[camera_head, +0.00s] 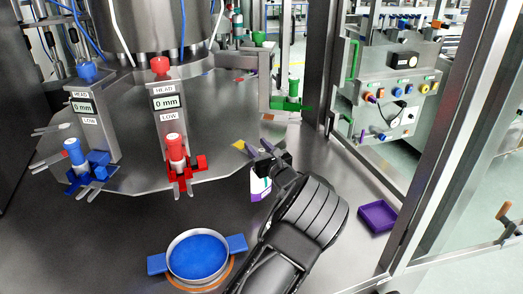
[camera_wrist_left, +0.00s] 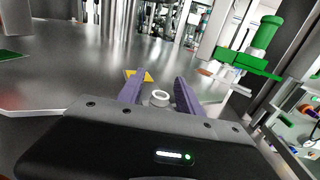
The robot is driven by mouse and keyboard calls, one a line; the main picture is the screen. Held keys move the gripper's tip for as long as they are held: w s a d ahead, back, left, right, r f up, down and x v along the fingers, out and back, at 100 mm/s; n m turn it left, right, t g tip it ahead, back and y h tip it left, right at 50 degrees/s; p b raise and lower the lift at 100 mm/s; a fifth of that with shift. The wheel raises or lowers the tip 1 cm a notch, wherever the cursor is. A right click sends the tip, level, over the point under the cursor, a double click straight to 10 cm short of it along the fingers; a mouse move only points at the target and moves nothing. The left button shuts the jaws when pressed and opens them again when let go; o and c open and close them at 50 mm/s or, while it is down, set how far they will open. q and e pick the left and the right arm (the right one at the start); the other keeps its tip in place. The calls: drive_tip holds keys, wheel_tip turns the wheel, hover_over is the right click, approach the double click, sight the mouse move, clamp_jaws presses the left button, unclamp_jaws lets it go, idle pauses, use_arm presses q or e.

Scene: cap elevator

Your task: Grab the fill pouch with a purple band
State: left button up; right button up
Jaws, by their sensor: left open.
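The pouch (camera_head: 260,184) stands on the grey deck in the head view, white with a purple patch low down and a teal patch. My left gripper partly covers it. My left gripper (camera_head: 257,148) is open, its two purple-grey fingers pointing toward the machine, just above and beside the pouch. In the left wrist view the open fingers of the left gripper (camera_wrist_left: 161,78) have a white round spout (camera_wrist_left: 160,98) between them, low near the palm. It looks like the top of the pouch; contact with the fingers cannot be told. My right gripper is out of view.
A yellow patch (camera_head: 239,145) lies beyond the fingertips. Red (camera_head: 176,150) and blue (camera_head: 75,155) head stations stand left, a green fixture (camera_head: 290,103) beyond. A blue round dish (camera_head: 198,257) is at the front, a purple tray (camera_head: 377,216) at right.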

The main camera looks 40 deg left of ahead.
sight(265, 153)
use_arm(q)
clamp_jaws()
idle(0.5)
idle(0.9)
drive_tip(key=shift+r, duration=0.25)
drive_tip(key=shift+r+p, duration=0.3)
drive_tip(key=shift+p, duration=0.05)
drive_tip(key=shift+d, duration=0.2)
idle(0.3)
drive_tip(key=shift+d, duration=0.3)
drive_tip(key=shift+d+p, duration=0.3)
drive_tip(key=shift+d, duration=0.65)
drive_tip(key=shift+d+r, duration=0.1)
